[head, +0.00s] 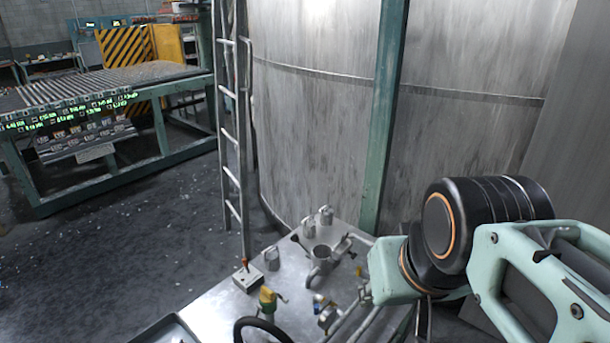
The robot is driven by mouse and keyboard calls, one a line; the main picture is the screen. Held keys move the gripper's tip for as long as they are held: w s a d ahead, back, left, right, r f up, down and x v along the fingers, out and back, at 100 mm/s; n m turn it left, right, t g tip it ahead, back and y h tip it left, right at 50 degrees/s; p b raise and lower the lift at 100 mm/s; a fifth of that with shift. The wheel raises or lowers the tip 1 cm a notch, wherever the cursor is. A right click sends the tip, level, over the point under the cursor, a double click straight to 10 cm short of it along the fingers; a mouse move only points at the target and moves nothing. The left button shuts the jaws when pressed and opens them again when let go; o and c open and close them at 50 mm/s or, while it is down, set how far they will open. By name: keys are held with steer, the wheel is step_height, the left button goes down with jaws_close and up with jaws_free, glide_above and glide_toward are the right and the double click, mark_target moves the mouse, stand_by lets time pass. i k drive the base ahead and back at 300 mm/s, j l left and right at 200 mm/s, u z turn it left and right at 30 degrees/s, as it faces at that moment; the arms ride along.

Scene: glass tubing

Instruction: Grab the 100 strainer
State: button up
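I cannot make out a label reading 100 on anything, so I cannot tell which item is the 100 strainer. A metal cup-like piece (321,257) stands upright on the steel table (225,300), with a curved tube beside it. Smaller metal cylinders stand behind it (326,214) and to its left (272,260). My arm reaches in from the right over the table's right side and hides part of it. I cannot make out my gripper's fingers.
A large metal tank (310,120) with a green post (383,130) rises behind the table. A ladder (229,130) stands at the table's back left. A yellow-green fitting (267,299) and a black hose (262,325) are near the front. Open floor (110,240) lies left.

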mark_target(326, 214)
steer(key=i+l, duration=0.25)
steer(key=l, duration=0.15)
steer(key=i+l, duration=0.5)
steer(key=l, duration=0.25)
steer(key=i+l+u, duration=0.1)
steer(key=i+l, duration=0.35)
steer(key=l, duration=0.3)
steer(key=i+l, duration=0.25)
steer(key=l, duration=0.15)
steer(key=i+l, duration=0.2)
steer(key=l, duration=0.2)
steer(key=i+u, duration=0.05)
